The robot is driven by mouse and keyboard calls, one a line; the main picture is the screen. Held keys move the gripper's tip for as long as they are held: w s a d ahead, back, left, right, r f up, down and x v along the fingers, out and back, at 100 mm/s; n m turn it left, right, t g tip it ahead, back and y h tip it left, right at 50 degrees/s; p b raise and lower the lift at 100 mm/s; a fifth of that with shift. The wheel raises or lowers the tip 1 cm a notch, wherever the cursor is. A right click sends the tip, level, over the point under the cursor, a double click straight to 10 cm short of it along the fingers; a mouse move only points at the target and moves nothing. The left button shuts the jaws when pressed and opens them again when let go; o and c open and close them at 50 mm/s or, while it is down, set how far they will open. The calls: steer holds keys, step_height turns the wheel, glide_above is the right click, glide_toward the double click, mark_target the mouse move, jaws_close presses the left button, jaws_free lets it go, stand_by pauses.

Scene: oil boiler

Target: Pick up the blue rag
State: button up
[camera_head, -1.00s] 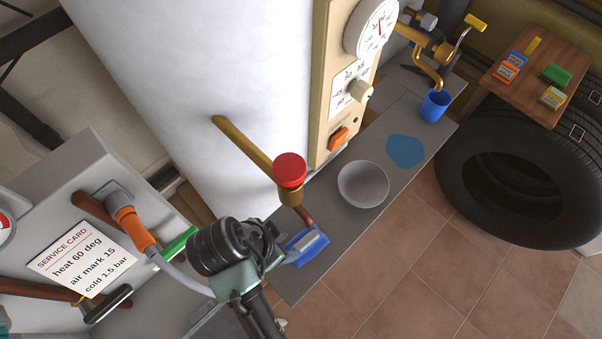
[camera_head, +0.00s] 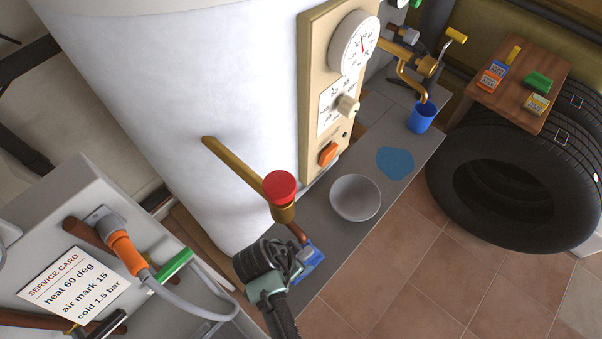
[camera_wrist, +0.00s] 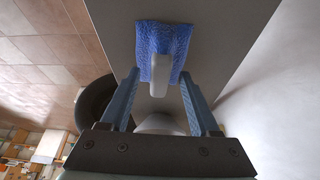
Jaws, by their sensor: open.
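The blue rag (camera_wrist: 172,38) lies on a grey ledge in the wrist view, with a textured surface and a pale grey block-like piece (camera_wrist: 160,76) at its near edge. In the head view the rag (camera_head: 313,251) is partly hidden by my gripper (camera_head: 297,266), below the red-capped valve. In the wrist view my gripper (camera_wrist: 159,78) is open. Its two fingers point toward the rag, one to each side of the pale piece. I cannot tell whether the fingers touch the rag.
The red valve knob (camera_head: 280,187) stands close above the rag. A grey bowl (camera_head: 355,198), a flat blue patch (camera_head: 395,162) and a blue cup (camera_head: 422,117) are farther along the ledge (camera_head: 325,222). The white boiler tank (camera_head: 200,90) borders it. A grey cable (camera_head: 205,283) loops left of my arm.

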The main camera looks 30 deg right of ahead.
steer(key=shift+d+f, duration=0.1)
steer(key=shift+f, duration=0.2)
steer(key=shift+c, duration=0.3)
jaws_close()
steer(key=shift+r, duration=0.15)
